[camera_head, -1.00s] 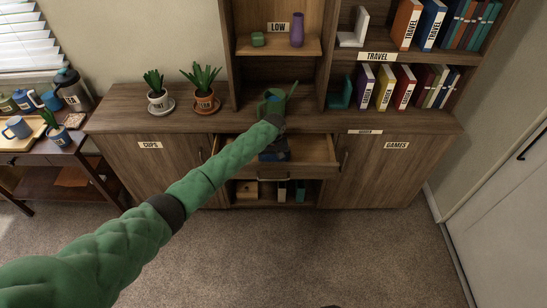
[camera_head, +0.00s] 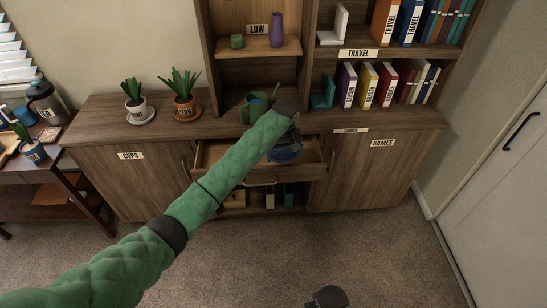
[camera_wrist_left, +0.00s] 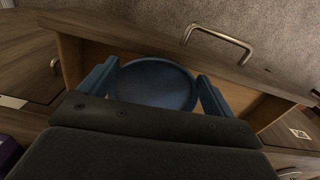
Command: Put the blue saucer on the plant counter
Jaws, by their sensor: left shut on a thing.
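The blue saucer (camera_wrist_left: 158,85) is a round, shallow dish between the two blue fingers of my left gripper (camera_wrist_left: 157,82) in the left wrist view. The gripper is shut on it, over the open drawer. In the head view my left gripper (camera_head: 285,152) points down at the drawer; its forearm hides part of the drawer, and the saucer is hard to tell from the blue fingers there. The plant counter (camera_head: 98,112) is the wooden cabinet top holding two potted plants on saucers. A dark part of my right arm (camera_head: 328,297) shows at the bottom edge; its fingers are not visible.
The open drawer (camera_head: 212,178) juts out below the counter. A green watering can (camera_head: 258,106) stands on the counter behind my arm. A white-saucer plant (camera_head: 134,102) and an orange-saucer plant (camera_head: 183,98) stand at left. Bare counter lies beside them. Bookshelves rise at right.

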